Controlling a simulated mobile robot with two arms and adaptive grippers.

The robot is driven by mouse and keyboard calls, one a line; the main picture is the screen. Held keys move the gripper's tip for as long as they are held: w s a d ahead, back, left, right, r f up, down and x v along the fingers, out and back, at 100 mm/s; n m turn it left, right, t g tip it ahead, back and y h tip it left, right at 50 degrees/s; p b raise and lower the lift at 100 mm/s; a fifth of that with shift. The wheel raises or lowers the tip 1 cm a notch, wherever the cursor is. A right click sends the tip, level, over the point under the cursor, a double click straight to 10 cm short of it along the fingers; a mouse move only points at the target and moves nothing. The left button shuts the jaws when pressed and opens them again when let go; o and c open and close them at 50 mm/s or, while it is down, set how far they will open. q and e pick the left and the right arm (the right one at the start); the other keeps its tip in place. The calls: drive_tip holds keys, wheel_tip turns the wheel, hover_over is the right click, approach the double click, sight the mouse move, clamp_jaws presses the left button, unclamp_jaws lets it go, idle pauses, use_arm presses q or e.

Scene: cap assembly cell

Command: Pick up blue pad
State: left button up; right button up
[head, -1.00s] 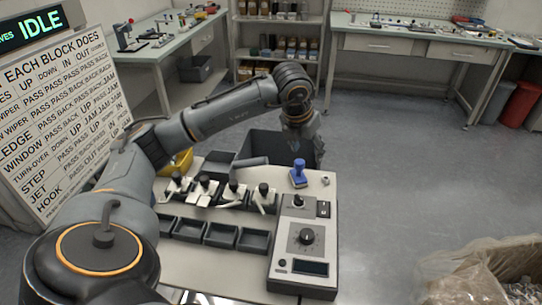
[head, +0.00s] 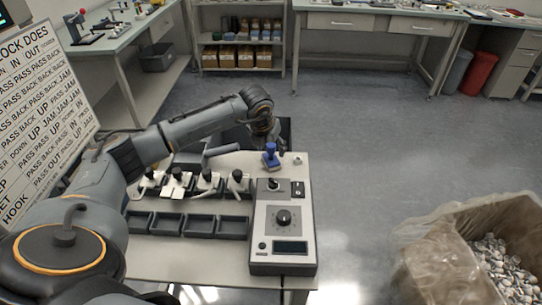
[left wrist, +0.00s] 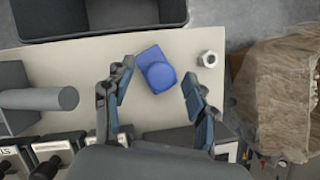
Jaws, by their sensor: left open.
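The blue pad (head: 271,157) has a round knob on a rectangular base and stands upright at the back right of the white worktable. In the left wrist view the blue pad (left wrist: 157,70) lies just beyond and between my fingertips, apart from both fingers. My left gripper (left wrist: 155,84) is open and empty. In the head view my left gripper (head: 268,137) hangs just above and behind the pad, its fingers partly hard to make out. My right gripper is not in view.
A small white nut (left wrist: 208,59) sits right of the pad. A grey control box (head: 284,232) with a dial stands in front. Several lever blocks and dark trays (head: 201,226) lie left. A dark bin (left wrist: 100,22) is behind the table. A carton of caps (head: 440,250) stands right.

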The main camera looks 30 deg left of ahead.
use_arm(q)
drive_tip(key=shift+x, duration=1)
drive_tip(key=shift+a, duration=0.1)
drive_tip(key=shift+c, duration=0.2)
clamp_jaws()
drive_tip(key=shift+r, duration=0.1)
drive_tip(key=shift+r, duration=0.5)
drive_tip(key=s+d+r+b, duration=0.3)
drive_tip(key=s+d+r, duration=0.6)
drive_tip(key=r, duration=0.3)
drive_tip(key=shift+s+b, duration=0.3)
drive_tip(key=shift+s, duration=0.6)
